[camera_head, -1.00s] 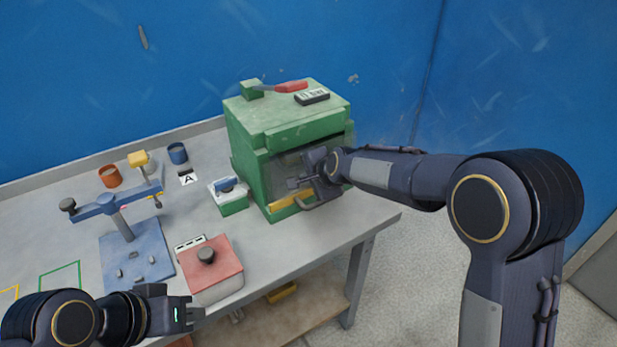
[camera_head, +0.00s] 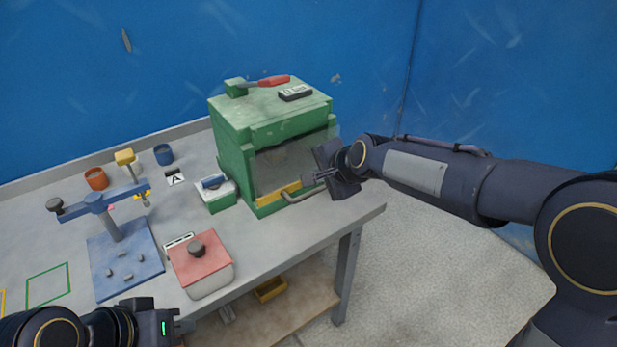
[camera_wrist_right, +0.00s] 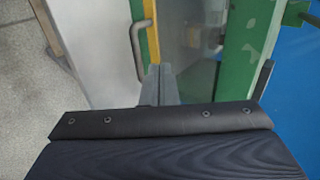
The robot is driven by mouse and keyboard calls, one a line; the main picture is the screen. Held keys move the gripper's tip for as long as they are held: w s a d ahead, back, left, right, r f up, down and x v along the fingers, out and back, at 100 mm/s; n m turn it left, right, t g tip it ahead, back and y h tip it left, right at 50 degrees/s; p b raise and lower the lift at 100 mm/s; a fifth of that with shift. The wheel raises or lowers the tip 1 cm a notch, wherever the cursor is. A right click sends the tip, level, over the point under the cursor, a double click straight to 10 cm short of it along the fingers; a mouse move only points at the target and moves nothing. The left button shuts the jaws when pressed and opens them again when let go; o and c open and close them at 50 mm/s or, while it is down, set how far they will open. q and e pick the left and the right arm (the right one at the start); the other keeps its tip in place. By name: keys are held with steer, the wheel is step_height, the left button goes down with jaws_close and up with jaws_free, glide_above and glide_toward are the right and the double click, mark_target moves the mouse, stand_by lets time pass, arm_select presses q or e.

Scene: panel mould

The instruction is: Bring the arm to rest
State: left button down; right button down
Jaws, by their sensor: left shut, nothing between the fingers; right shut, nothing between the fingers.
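My right gripper (camera_head: 312,178) is shut and empty, in front of the green box machine (camera_head: 230,158) and close to its clear front panel (camera_head: 290,160). In the right wrist view its fingers (camera_wrist_right: 160,84) point toward the panel and the metal handle (camera_wrist_right: 138,50) on the yellow strip. A small gap seems to lie between fingers and handle, though contact cannot be ruled out. My left gripper (camera_head: 183,328) is shut and empty at the bottom left, in front of the table's near edge.
The grey table (camera_head: 290,232) bears a red-lidded box (camera_head: 205,270), a blue clamp fixture (camera_head: 120,262), a green-and-white box (camera_head: 216,198), an orange cup (camera_head: 96,178) and a blue cup (camera_head: 163,154). A red-handled tool (camera_head: 273,81) lies on the machine. Open floor (camera_head: 440,270) is at right.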

steer(key=s+d+r+n+g, duration=0.15)
steer(key=s+d+n, duration=0.25)
steer(key=s+d, duration=1.05)
steer(key=s+d+f+n+h, duration=0.1)
steer(key=s+d+f+n, duration=0.1)
steer(key=s, duration=0.6)
steer(key=s+d+f+n, duration=0.3)
steer(key=s, duration=0.6)
steer(key=shift+s+d+f+h, duration=0.15)
steer(key=shift+s+f+h, duration=0.05)
steer(key=shift+f+h, duration=0.2)
